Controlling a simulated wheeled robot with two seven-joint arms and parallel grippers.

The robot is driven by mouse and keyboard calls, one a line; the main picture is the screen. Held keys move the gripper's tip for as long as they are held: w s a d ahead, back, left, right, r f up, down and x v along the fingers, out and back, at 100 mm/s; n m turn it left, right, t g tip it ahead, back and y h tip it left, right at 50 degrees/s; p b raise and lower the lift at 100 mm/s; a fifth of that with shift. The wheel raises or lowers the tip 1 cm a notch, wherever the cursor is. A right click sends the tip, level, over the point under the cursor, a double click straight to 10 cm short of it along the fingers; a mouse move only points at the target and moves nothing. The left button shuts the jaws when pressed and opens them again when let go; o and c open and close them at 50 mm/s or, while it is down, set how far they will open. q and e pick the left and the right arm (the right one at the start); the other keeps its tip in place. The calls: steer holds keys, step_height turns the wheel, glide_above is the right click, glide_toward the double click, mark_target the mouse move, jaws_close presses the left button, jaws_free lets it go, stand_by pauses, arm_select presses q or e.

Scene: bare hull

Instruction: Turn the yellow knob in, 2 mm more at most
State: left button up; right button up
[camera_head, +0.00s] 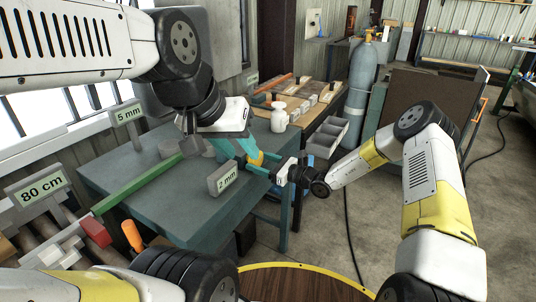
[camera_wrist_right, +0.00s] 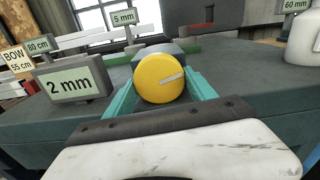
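The yellow knob (camera_wrist_right: 158,78) is a round disc with a pale line pointing right and slightly up. It also shows in the head view (camera_head: 255,158) at the bench's right end. My right gripper (camera_head: 262,166) has one teal finger on each side of the knob; in the wrist view no clear gap shows. A grey sign reading 2 mm (camera_wrist_right: 73,83) stands left of the knob; it also shows in the head view (camera_head: 223,178). My left gripper (camera_head: 228,148) hangs over the bench close to the knob; its finger spacing is unclear. The knob's mount is mostly hidden.
The dark teal bench (camera_head: 150,205) carries a green bar (camera_head: 140,187) and a 5 mm sign (camera_head: 127,113). A white bottle (camera_head: 279,117) stands behind the grippers. An 80 cm sign (camera_head: 40,187) is at the left. A gas cylinder (camera_head: 362,75) stands beyond the bench.

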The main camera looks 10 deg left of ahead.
steer(key=c, duration=0.5)
steer(key=shift+m, duration=1.5)
steer(key=o, duration=1.4)
steer(key=shift+c, duration=0.2)
steer(key=v, duration=0.7)
steer(key=shift+s+d, duration=0.2)
steer(key=shift+d, duration=0.15)
